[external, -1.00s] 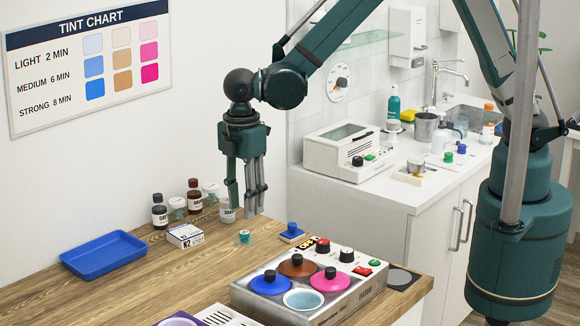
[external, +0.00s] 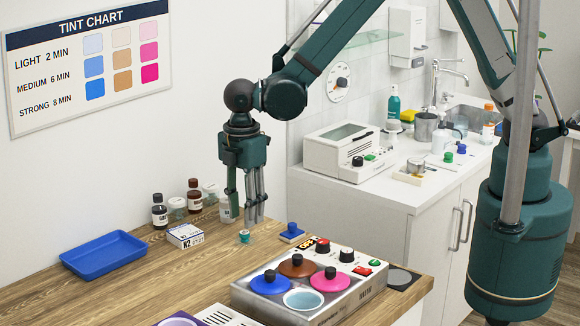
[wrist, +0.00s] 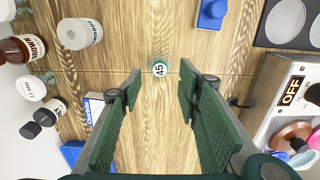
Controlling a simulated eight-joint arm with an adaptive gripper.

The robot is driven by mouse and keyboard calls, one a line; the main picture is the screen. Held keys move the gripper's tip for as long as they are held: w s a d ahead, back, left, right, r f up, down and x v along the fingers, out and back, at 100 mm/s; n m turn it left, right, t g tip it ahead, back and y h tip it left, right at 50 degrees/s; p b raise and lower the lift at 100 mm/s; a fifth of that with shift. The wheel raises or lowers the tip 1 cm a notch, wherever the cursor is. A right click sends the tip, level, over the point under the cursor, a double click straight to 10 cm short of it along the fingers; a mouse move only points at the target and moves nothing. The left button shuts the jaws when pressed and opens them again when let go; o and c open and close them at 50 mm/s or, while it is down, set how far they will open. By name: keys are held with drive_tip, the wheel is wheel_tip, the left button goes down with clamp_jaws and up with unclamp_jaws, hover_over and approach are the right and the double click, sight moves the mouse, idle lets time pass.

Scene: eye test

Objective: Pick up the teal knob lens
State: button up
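The teal knob lens (external: 245,237) is a small teal piece standing on the wooden counter. In the wrist view the teal knob lens (wrist: 160,69) shows a round white top marked 45 and a teal rim. My gripper (external: 246,212) hangs above it, pointing down, and a gap shows between the fingertips and the lens. In the wrist view my gripper (wrist: 160,84) has its fingers wide apart with nothing between them. The lens lies just beyond the fingertips, roughly centred between them.
A blue knobbed piece (external: 292,232) stands to the right, near the heater unit (external: 330,312) with coloured lids. Several bottles (external: 160,212) and a white N2 box (external: 186,236) stand to the left. A blue tray (external: 103,256) lies farther left. Bare wood surrounds the lens.

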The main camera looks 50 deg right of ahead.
sight(244, 232)
drive_tip(key=shift+f, duration=0.1)
drive_tip(key=shift+f, duration=2.5)
drive_tip(key=shift+c, duration=0.4)
drive_tip(key=c, duration=0.8)
